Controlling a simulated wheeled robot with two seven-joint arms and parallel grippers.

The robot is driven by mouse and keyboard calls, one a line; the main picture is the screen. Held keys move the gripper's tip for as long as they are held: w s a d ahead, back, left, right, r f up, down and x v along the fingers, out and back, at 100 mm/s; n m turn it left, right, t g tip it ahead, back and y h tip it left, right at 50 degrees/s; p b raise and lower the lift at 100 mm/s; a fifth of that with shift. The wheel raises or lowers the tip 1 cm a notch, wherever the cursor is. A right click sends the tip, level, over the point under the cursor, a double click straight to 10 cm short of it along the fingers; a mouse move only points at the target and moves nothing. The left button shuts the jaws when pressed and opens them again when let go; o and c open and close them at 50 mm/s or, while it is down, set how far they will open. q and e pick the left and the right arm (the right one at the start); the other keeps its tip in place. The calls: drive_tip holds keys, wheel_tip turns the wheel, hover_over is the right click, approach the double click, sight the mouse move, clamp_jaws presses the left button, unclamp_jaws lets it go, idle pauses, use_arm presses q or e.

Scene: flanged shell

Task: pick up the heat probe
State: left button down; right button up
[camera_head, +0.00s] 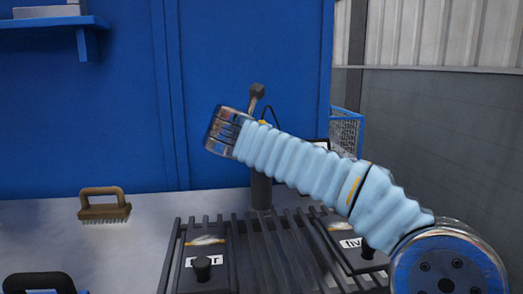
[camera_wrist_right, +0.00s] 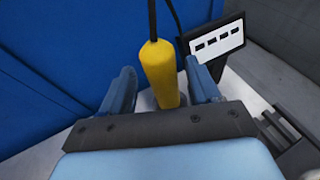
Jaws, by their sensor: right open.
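The heat probe shows in the right wrist view as a yellow handle (camera_wrist_right: 158,72) with a thin dark rod above it. My right gripper (camera_wrist_right: 163,86) is open, with one blue finger on each side of the yellow handle; I cannot tell whether either finger touches it. In the head view only a small yellow bit (camera_head: 262,122) shows behind my right arm, below a dark block on a stem (camera_head: 257,90). My right gripper is hidden there behind my wrist. My left gripper is out of view.
A slatted dark rack (camera_head: 265,250) with labelled plates and black knobs stands in front. A wooden-handled brush (camera_head: 104,205) lies on the grey bench (camera_head: 40,220) at left. A dark panel with a white label (camera_wrist_right: 217,42) stands right of the probe. A blue wall (camera_head: 100,120) is behind.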

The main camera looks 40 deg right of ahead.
drive_tip(key=x, duration=0.3)
drive_tip(key=shift+d+f, duration=0.1)
drive_tip(key=shift+d, duration=0.1)
drive_tip(key=c, duration=1.1)
